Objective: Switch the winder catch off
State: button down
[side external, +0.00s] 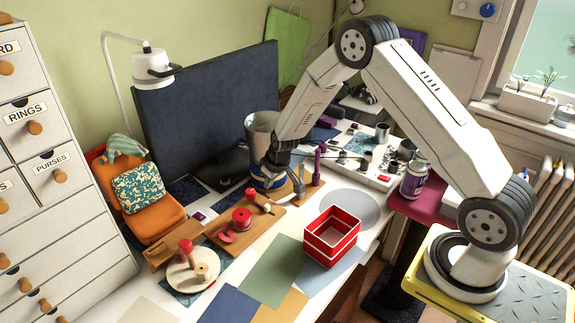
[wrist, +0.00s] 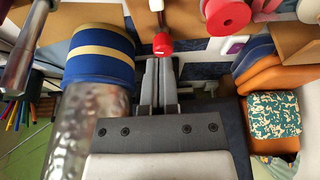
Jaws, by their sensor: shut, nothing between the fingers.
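A wooden winder board (side external: 222,236) lies on the desk with a red spool (side external: 241,217) on it. A short lever with a red tip (side external: 250,193), which looks like the winder catch, stands at its far end. In the wrist view the red tip (wrist: 162,44) is just beyond my fingertips, with the spool (wrist: 228,14) to its upper right. My gripper (side external: 268,186) is shut and empty, pointing down beside the lever's far side. In the wrist view its fingers (wrist: 160,66) lie together. I cannot tell whether they touch the tip, or how the catch is set.
A metal cylinder with a blue and tan band (wrist: 100,53) stands close beside my gripper. An orange seat-like bag (side external: 150,212) with a patterned cushion (side external: 139,186) is to the left. A red box (side external: 332,236) and a white round disc (side external: 181,276) stand nearer the front.

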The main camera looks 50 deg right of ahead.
aim_at(269, 209)
jog(key=shift+x, duration=5)
jog(key=shift+s, duration=1.55)
jog(key=v, duration=1)
jog(key=shift+w+r, duration=0.1)
jog(key=shift+r, duration=0.05)
